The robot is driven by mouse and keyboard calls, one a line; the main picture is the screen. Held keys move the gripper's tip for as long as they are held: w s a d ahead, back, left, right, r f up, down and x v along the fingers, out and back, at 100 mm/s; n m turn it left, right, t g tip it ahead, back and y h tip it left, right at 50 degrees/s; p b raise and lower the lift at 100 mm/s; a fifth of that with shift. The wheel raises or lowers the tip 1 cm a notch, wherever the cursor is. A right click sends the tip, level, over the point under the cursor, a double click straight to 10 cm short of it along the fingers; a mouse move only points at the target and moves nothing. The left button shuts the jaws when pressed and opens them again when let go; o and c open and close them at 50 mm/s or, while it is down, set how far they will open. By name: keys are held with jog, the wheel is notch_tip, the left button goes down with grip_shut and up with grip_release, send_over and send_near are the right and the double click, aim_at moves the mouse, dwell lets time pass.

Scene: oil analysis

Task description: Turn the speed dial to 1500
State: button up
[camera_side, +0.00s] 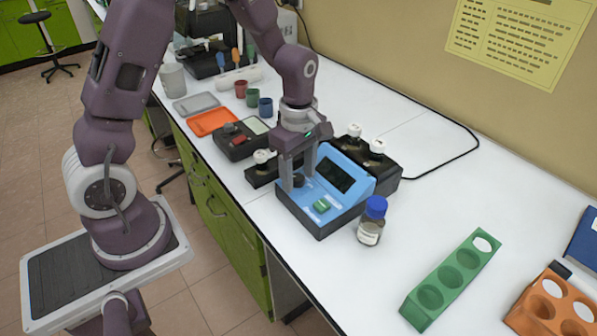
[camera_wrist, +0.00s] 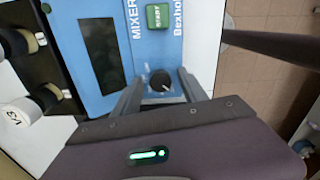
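The blue mixer (camera_side: 350,205) stands on the white bench, with a dark screen (camera_side: 335,175) and a green START button (camera_side: 322,205). Its black speed dial (camera_wrist: 160,80) has a pale pointer mark; I cannot read any numbers around it. In the side view the dial (camera_side: 299,181) shows low between my fingers. My gripper (camera_side: 298,178) points down over the mixer's dial side. In the wrist view my gripper (camera_wrist: 161,77) has its fingers apart on either side of the dial, with blue panel visible between dial and fingers.
Dark blocks with white-capped bottles (camera_side: 376,147) stand behind and beside the mixer. A blue-capped bottle (camera_side: 372,220) is close at its right. A dark device (camera_side: 238,141) and an orange tray (camera_side: 212,121) are at left. A green rack (camera_side: 450,280) stands farther right, with clear bench between.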

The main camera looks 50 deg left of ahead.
grip_shut()
jog(key=m, duration=0.5)
jog(key=shift+m, duration=0.4)
jog(key=m, duration=1.3)
jog(key=shift+a+m, duration=0.1)
jog(key=shift+m, duration=0.2)
jog(key=m, duration=0.3)
jog(key=shift+m, duration=2.1)
